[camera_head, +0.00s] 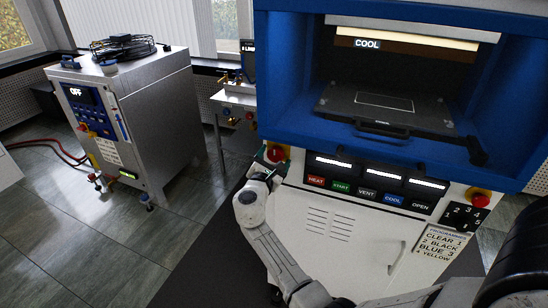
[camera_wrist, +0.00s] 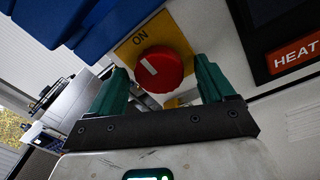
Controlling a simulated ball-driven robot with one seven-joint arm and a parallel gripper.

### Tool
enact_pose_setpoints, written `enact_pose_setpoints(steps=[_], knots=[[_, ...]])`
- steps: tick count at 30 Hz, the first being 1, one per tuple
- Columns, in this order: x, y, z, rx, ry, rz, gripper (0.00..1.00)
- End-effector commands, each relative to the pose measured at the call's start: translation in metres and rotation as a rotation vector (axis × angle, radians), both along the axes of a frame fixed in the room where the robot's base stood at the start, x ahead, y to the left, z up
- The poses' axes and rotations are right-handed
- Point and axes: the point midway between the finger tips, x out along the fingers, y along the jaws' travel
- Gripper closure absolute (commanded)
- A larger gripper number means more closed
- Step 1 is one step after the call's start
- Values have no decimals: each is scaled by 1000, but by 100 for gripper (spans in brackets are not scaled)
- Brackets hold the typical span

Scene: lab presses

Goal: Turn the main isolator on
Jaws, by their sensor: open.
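The main isolator is a red round knob (camera_wrist: 160,72) on a yellow plate (camera_wrist: 133,47) marked ON. Its white mark lies on the upper left of its face, pointing to the left of the ON label. The knob also shows in the head view (camera_head: 276,154) at the left end of the press's control panel, partly hidden by my gripper (camera_head: 268,173). In the wrist view my gripper (camera_wrist: 160,66) is open, with one green finger on each side of the knob. I cannot tell whether the fingers touch it. The lower part of the plate is partly hidden.
Right of the knob is a row of buttons including HEAT (camera_head: 316,181) and START. A red emergency stop (camera_head: 480,199) sits at the panel's right. The blue press body (camera_head: 400,148) overhangs above.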

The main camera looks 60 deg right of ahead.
Motion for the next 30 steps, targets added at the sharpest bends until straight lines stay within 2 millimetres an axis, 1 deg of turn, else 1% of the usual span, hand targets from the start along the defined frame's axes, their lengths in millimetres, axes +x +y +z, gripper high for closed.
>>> enact_pose_setpoints(steps=[3, 10, 27, 30], knots=[[1, -4, 1, 0, -1, 1, 18], [1, -4, 0, 1, -2, 1, 18], [1, -3, 0, 1, -2, 1, 72], [1, -3, 0, 0, -3, 1, 74]])
